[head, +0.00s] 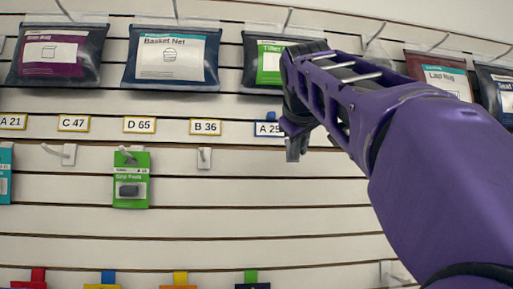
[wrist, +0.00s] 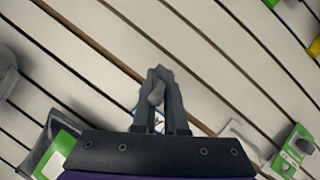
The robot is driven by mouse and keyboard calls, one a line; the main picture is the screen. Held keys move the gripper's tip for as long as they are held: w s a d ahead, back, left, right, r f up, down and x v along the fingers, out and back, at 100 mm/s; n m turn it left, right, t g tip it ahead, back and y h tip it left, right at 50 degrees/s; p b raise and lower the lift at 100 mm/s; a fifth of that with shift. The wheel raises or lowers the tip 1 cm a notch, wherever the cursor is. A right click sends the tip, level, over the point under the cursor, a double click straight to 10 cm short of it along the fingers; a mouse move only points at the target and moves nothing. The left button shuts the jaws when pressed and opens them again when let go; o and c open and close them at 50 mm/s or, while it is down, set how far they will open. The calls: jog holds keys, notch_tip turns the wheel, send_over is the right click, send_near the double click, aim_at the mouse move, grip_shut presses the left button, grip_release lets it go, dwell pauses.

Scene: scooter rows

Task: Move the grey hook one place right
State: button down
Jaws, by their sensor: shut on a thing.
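My gripper (head: 293,150) is in front of the slatted wall, just right of the A 25 label (head: 267,129). In the wrist view its fingers (wrist: 157,88) are shut on a small grey piece, which I take to be the grey hook (wrist: 155,95). Most of that hook is hidden by the fingers, and I cannot tell whether it touches the wall. To the left, an empty pale hook (head: 204,157) sits below the B 36 label (head: 206,127). It also shows in the wrist view (wrist: 236,128).
A green grip pads pack (head: 131,182) hangs below the D 65 label (head: 139,125). Another pale hook (head: 62,153) is below C 47. Bagged goods, such as the Basket Net (head: 171,57), hang above. The wall below the gripper is bare.

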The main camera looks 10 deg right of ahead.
jog(key=d+p, duration=0.1)
jog(key=d, duration=1.2)
jog(key=shift+f+p, duration=0.15)
jog(key=shift+p, duration=0.2)
dwell(0.8)
jog(key=shift+w, duration=3.1)
dwell(2.4)
